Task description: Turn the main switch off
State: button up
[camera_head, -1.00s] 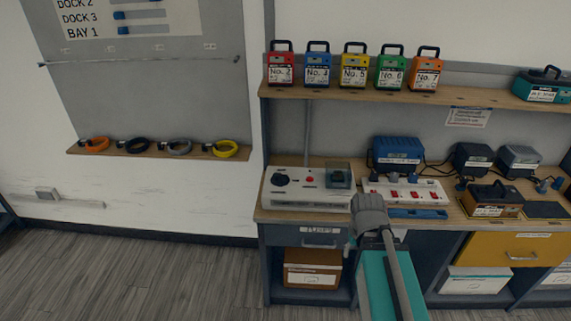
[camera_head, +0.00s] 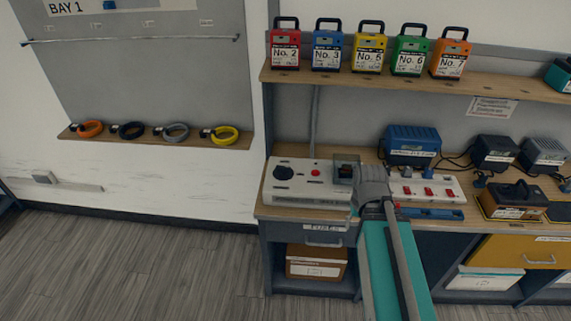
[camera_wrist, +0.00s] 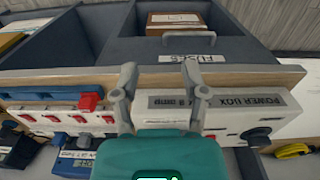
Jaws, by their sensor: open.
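The white power box (camera_head: 310,194) lies on the bench at the left, with a black round knob (camera_head: 284,172), a red button (camera_head: 315,173) and a clear-covered part (camera_head: 345,170). I cannot read which control is the main switch. In the wrist view the box's front (camera_wrist: 225,122) reads "POWER BOX", and its knob (camera_wrist: 256,136) is at the right. My gripper (camera_head: 372,190) is at the box's right end and partly hides it. In the wrist view my gripper (camera_wrist: 162,85) is open and empty, its fingers apart over the box's front edge.
A white strip with red switches (camera_head: 428,189) lies right of the box, with a blue bar (camera_head: 435,213) before it. A blue charger (camera_head: 412,145) stands behind. Numbered packs (camera_head: 370,52) fill the shelf above. A drawer (camera_head: 310,235) is below the bench.

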jog(key=o, duration=0.3)
jog(key=shift+w+r, duration=0.1)
jog(key=shift+o, duration=1.2)
jog(key=shift+w+a+r, duration=0.15)
jog(key=shift+w+a, duration=0.05)
jog(key=shift+w, duration=0.1)
jog(key=shift+o, duration=0.3)
jog(key=w+a+r+p, duration=0.3)
jog(key=w+a, duration=0.3)
jog(key=w, duration=0.2)
jog(key=w+a+r+p, duration=0.4)
jog(key=w+a+p, duration=0.1)
jog(key=w, duration=0.3)
jog(key=shift+w+a+r, duration=0.25)
jog(key=shift+w+a, duration=0.1)
jog(key=shift+a, duration=0.3)
notch_tip(320, 180, up, 4)
jog(key=p, duration=0.4)
send_over(283, 167)
jog(key=shift+w+f, duration=0.1)
jog(key=shift+f+b, duration=0.2)
jog(key=shift+b, duration=0.15)
notch_tip(283, 167, down, 14)
jog(key=b, duration=1.3)
jog(key=shift+r, duration=0.25)
